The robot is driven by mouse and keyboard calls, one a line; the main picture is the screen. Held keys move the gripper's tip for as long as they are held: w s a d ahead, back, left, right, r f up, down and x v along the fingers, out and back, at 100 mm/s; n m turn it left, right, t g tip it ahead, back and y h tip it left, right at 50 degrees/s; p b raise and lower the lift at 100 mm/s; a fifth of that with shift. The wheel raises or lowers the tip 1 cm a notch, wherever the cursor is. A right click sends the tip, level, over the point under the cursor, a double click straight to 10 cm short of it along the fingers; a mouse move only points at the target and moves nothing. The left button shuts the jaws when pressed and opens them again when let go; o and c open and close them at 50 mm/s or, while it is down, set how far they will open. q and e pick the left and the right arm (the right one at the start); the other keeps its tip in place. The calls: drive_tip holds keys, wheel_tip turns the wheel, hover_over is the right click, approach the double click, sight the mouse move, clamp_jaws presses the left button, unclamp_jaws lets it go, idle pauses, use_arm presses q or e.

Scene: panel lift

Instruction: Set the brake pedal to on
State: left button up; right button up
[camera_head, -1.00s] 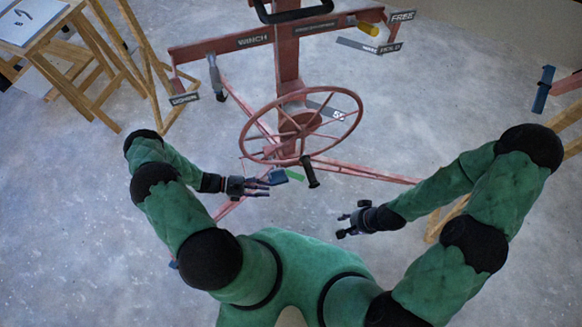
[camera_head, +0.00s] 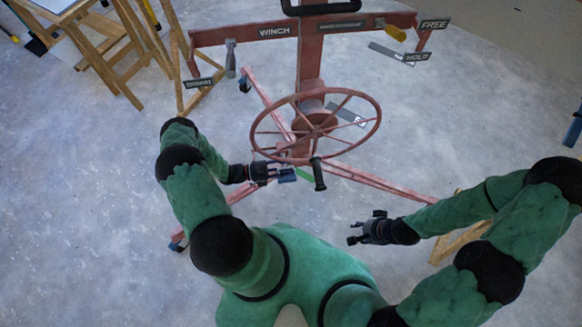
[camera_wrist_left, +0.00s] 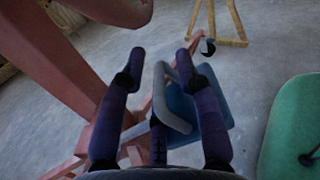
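The brake pedal appears to be the small blue plate (camera_head: 287,175) low on the red winch stand, below the wheel; a green strip (camera_head: 309,175) is beside it. My left gripper (camera_head: 274,173) is right at the pedal. In the left wrist view, the left gripper (camera_wrist_left: 160,58) has its two fingers spread apart, and the blue pedal (camera_wrist_left: 211,108) with a grey bar lies around the right finger. I cannot tell whether they touch. The pedal's on or off setting is not readable. My right gripper (camera_head: 365,227) is open and empty, over the floor, right of the pedal.
The stand's crossbar (camera_head: 255,32) carries a grey-handled lever and a yellow-handled lever. A wooden table is at upper left. Floor in front is clear.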

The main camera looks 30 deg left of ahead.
use_arm(q)
drive_tip(key=shift+x, duration=0.85)
clamp_jaws()
drive_tip(key=shift+s, duration=0.1)
